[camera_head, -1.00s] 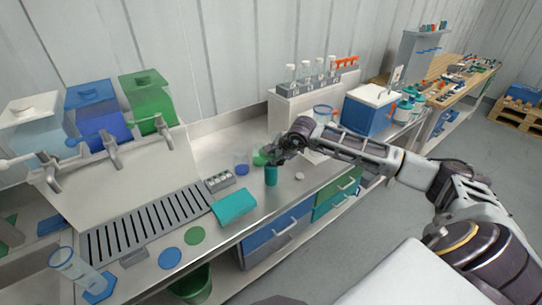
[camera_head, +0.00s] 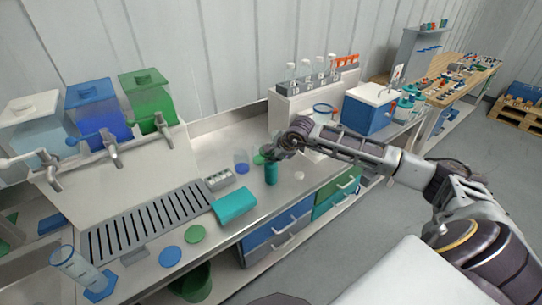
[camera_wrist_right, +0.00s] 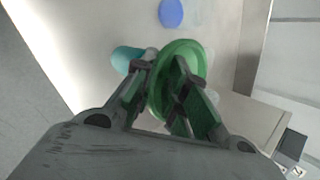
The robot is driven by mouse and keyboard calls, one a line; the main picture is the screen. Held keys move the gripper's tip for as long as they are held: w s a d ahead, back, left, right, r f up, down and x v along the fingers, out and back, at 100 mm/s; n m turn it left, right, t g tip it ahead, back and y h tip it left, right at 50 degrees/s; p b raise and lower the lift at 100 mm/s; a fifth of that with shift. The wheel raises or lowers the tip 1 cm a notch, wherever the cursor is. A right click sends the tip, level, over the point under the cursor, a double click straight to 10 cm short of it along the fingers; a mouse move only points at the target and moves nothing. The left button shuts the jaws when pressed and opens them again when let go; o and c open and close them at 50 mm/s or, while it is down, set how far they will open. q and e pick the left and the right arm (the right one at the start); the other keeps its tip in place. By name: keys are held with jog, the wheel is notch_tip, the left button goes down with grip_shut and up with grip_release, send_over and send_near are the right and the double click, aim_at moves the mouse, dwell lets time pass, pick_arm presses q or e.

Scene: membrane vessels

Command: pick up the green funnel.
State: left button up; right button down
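The green funnel (camera_wrist_right: 193,56) lies below my right gripper (camera_wrist_right: 160,68) in the wrist view, its round rim partly hidden by the fingers. The gripper is open. One finger is left of the rim and the other overlaps the funnel's middle, with part of the rim showing between them. I cannot tell whether they touch it. In the head view, only a little of the green funnel (camera_head: 259,159) shows beside my right gripper (camera_head: 269,155). My left gripper is not in view.
A teal cylinder (camera_head: 271,174) stands right by the gripper, and a blue round piece (camera_head: 242,168) lies to its left. A teal box (camera_head: 235,205) and a grey block (camera_head: 219,179) are nearby. Bare counter shows to the right.

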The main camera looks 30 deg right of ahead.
jog(key=shift+s, duration=0.1)
dwell(0.4)
notch_tip(320, 180, up, 10)
jog(key=b, duration=0.2)
dwell(0.4)
jog(key=shift+f, duration=0.2)
dwell(0.5)
